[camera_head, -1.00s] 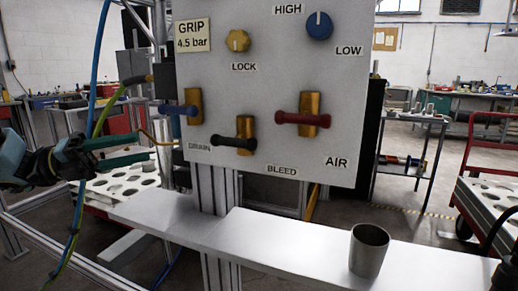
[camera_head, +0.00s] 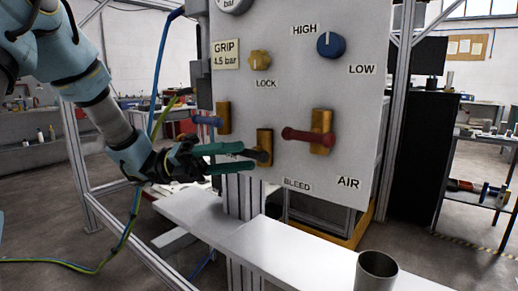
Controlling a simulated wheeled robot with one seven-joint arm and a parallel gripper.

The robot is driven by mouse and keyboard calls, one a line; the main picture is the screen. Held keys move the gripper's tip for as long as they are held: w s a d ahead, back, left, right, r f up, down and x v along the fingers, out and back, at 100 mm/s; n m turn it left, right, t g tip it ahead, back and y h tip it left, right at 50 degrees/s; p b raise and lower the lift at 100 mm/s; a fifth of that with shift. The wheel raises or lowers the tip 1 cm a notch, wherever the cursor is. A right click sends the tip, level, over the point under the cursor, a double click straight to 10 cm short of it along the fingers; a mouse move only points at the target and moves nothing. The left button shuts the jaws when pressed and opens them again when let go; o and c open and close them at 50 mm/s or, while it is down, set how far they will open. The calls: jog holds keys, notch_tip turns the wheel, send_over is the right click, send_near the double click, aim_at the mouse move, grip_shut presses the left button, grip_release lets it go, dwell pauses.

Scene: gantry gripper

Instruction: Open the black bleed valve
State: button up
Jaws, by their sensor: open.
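The black bleed valve has a brass body (camera_head: 265,142) on the grey panel, in the head view. Its black lever (camera_head: 258,156) lies roughly level and points left. My gripper (camera_head: 242,156) comes from the left with its green fingers apart, one above and one below the lever's left end. I cannot tell whether either finger touches the lever. The BLEED label (camera_head: 297,184) is below and right of the valve. The left part of the lever is partly hidden by the fingers.
A blue-handled valve (camera_head: 208,121) is just above my gripper, and a red-handled valve (camera_head: 308,136) is to the right. A yellow LOCK knob (camera_head: 260,60) and a blue knob (camera_head: 329,44) are higher. A metal cup (camera_head: 376,272) stands on the shelf (camera_head: 285,255) below.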

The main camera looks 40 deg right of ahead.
aim_at(257, 151)
jog(key=shift+p+x, duration=0.45)
jog(key=shift+x, duration=1.75)
grip_shut()
